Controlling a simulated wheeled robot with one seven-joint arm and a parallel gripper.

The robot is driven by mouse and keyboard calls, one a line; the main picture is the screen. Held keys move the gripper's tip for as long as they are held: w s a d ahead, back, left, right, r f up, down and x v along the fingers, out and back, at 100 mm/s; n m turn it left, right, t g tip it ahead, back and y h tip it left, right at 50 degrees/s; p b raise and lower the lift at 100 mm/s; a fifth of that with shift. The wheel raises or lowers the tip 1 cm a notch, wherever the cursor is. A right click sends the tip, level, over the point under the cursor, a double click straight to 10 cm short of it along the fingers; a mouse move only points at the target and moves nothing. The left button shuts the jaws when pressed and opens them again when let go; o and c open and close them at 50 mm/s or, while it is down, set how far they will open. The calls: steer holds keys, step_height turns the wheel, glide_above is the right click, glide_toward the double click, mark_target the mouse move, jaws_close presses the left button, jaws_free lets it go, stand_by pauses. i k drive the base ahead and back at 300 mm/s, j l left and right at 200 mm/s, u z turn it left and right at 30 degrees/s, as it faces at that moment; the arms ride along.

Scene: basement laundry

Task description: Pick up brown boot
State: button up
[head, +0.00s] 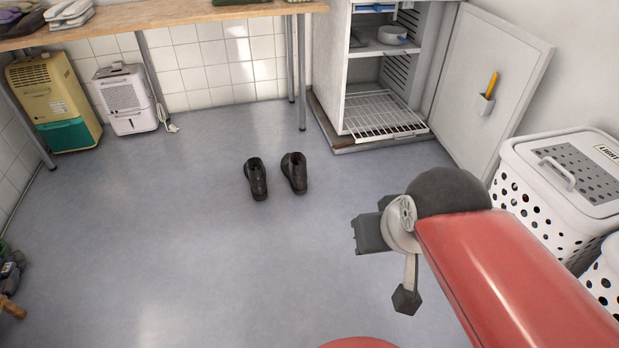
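A pair of dark brown, almost black boots stands upright on the grey floor near the middle of the head view. The left boot (256,179) and the right boot (294,173) are side by side with a small gap between them. My gripper (371,233) shows in part as dark grey pieces at the end of my red arm, right of and nearer than the boots. It is apart from both boots. Its fingers are not clearly visible, so its opening cannot be made out.
A wooden table (150,17) on metal legs stands behind. Under it are a yellow-green dehumidifier (52,101) and a white one (127,98). An open white cabinet (385,70) has its door (490,80) swung right. A white hamper (560,190) stands at right. Floor around the boots is clear.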

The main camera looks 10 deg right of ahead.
mark_target(293, 165)
steer(key=i+l+u, duration=0.25)
steer(key=i, duration=0.25)
steer(key=i+j+u, duration=0.1)
steer(key=i+u, duration=0.35)
steer(key=i, duration=1.35)
